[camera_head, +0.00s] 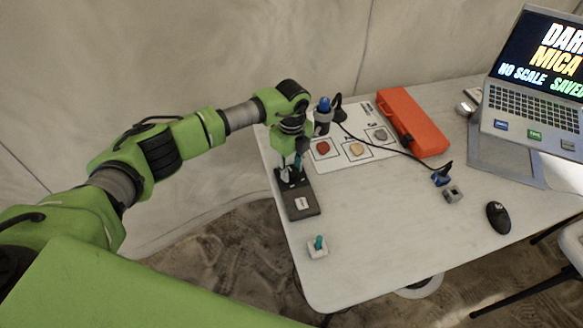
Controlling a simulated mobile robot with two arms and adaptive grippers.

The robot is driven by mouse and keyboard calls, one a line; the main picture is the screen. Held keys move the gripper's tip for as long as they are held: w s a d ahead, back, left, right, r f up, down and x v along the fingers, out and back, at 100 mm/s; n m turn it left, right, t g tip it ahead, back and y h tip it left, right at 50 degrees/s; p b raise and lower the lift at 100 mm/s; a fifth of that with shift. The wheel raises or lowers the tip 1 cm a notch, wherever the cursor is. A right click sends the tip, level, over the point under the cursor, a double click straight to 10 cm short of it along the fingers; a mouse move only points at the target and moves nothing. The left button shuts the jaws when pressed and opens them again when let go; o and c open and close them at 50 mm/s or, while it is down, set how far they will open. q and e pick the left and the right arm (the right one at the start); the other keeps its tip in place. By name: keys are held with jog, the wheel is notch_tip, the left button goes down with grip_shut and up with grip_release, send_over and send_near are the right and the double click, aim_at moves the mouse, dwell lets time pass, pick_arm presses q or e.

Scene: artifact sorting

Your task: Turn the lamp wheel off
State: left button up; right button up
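My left gripper (291,172) comes in from the left and points down at a dark flat base (303,206) with a white label, near the table's left edge. Its fingers overlap the far part of this base. I cannot tell whether they touch it or what is between them. A teal piece shows beside the fingers. No lamp wheel can be clearly made out; the gripper hides part of the base. A dark device with a blue top (324,104) stands just behind the gripper. A black cable runs from there to a small blue-and-black piece (441,175). My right gripper is not in view.
A white sheet (345,158) holds a red, a yellow and a grey stone. An orange case (413,122), a laptop (531,95) and a black mouse (498,217) lie to the right. A small white block with a teal knob (318,245) sits near the front-left edge. The table's front middle is clear.

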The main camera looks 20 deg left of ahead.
aim_at(291, 171)
pick_arm(q)
jog(key=shift+o, duration=1.3)
jog(key=shift+r, duration=0.15)
notch_tip(291, 171, up, 12)
